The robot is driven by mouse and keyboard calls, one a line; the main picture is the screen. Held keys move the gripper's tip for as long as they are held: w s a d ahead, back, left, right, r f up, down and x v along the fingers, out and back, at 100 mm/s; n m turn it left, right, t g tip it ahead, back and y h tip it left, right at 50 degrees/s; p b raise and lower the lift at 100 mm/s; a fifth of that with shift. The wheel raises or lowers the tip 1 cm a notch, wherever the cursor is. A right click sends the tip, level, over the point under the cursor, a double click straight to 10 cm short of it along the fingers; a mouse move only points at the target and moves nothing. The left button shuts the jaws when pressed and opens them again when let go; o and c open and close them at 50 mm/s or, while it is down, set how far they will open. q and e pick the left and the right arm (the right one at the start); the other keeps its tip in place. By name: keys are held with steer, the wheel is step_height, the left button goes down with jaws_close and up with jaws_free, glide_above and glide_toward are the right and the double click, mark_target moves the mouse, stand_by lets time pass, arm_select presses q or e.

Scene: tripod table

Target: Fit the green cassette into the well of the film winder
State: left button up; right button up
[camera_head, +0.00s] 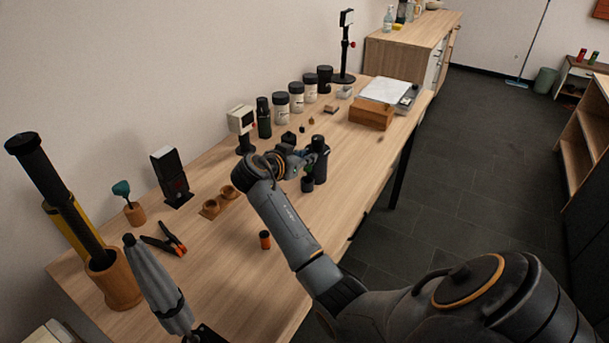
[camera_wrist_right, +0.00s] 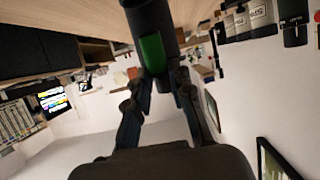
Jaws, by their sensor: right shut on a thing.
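My right gripper (camera_head: 301,164) is over the middle of the wooden table and is shut on the green cassette. The cassette (camera_head: 307,169) shows only as a small green patch with dark ends, close to a taller dark cylinder (camera_head: 320,163). My left gripper is not in view.
An orange-and-black cassette (camera_head: 265,240) stands near the front edge. Jars (camera_head: 296,98) line the back. A wooden box (camera_head: 370,115) is at the right.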

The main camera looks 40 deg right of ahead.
mark_target(312, 172)
step_height(312, 172, down, 6)
steer(key=shift+f, duration=0.2)
stand_by(0.3)
steer(key=o, duration=0.9)
steer(key=shift+c, duration=0.2)
steer(key=shift+r, duration=0.1)
steer(key=b+v, duration=0.1)
steer(key=v, duration=1.1)
